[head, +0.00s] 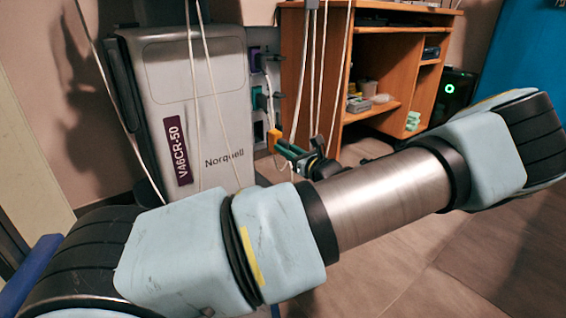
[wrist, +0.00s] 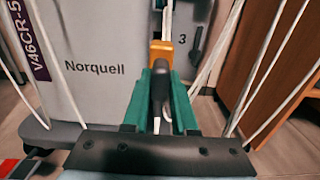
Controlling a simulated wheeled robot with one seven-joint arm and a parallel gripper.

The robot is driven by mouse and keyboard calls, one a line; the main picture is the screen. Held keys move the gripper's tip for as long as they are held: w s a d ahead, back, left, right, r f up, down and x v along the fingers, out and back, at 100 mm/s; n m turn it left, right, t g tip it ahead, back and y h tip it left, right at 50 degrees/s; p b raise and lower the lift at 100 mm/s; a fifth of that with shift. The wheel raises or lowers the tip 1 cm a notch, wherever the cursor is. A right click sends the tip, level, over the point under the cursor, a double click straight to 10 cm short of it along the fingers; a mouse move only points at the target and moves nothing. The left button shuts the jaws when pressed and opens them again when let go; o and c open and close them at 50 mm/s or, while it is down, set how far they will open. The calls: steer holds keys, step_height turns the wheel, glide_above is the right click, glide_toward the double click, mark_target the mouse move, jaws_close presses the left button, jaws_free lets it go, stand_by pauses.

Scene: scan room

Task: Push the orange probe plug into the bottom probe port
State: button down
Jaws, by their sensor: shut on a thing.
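The orange probe plug (head: 273,138) is held at the tips of my green-fingered gripper (head: 285,147), close to the lower right side of the grey Norquell machine (head: 210,145). The plug also shows in the wrist view (wrist: 161,53), ahead of the fingers (wrist: 161,73) with a dark cable part between them. The bottom probe port (head: 258,131) is a dark spot just left of the plug in the head view. In the wrist view the plug hides the port face, beside a printed 3. I cannot tell whether plug and port touch.
A purple plug (head: 256,60) and a teal plug (head: 260,98) sit above on the machine's port panel. Several white cables hang in front of the machine and around my gripper. A wooden desk (head: 375,50) stands to the right; floor (head: 480,245) is clear there.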

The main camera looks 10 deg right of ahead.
mark_target(276, 142)
steer(key=shift+w+f, duration=0.1)
steer(key=shift+w, duration=0.2)
steer(key=shift+b+x, duration=0.95)
steer(key=shift+x, duration=0.35)
steer(key=shift+w+a+p, duration=0.15)
steer(key=shift+w+p, duration=0.05)
steer(key=shift+p, duration=0.1)
steer(key=shift+w+a+p, duration=0.3)
steer(key=shift+w, duration=0.25)
steer(key=shift+p, duration=1.8)
stand_by(1.8)
steer(key=shift+w+a+p, duration=0.25)
steer(key=shift+w+p, duration=0.3)
steer(key=shift+p, duration=0.1)
stand_by(1.3)
